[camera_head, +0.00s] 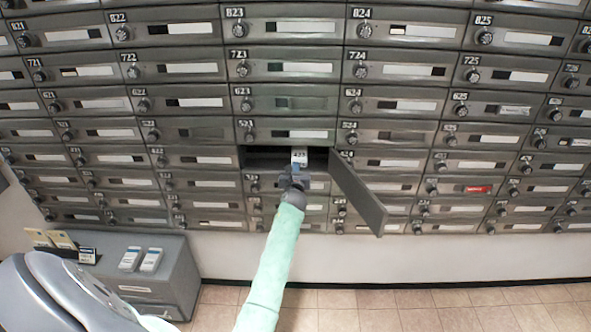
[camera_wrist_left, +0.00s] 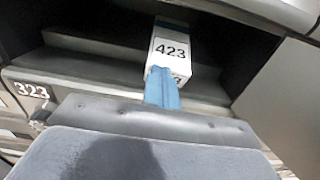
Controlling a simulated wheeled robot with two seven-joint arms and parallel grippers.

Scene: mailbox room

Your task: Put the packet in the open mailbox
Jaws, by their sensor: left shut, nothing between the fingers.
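The packet (camera_head: 299,157), white with the number 423, stands at the mouth of the open mailbox (camera_head: 262,158) in the head view. In the left wrist view the packet (camera_wrist_left: 172,50) sits partly inside the dark mailbox opening (camera_wrist_left: 95,25). The mailbox door (camera_head: 358,190) hangs open to the right. My left gripper (camera_head: 297,174) is at the opening, just in front of the packet. Its blue fingertips (camera_wrist_left: 162,88) are closed together against or just before the packet's lower front, with nothing between them. My right gripper is not in view.
Closed numbered mailboxes (camera_head: 290,68) fill the wall around the opening. A grey cabinet (camera_head: 178,262) at the lower left carries two white-and-blue packets (camera_head: 140,259) and several other items. The tiled floor (camera_head: 420,310) is clear at the lower right.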

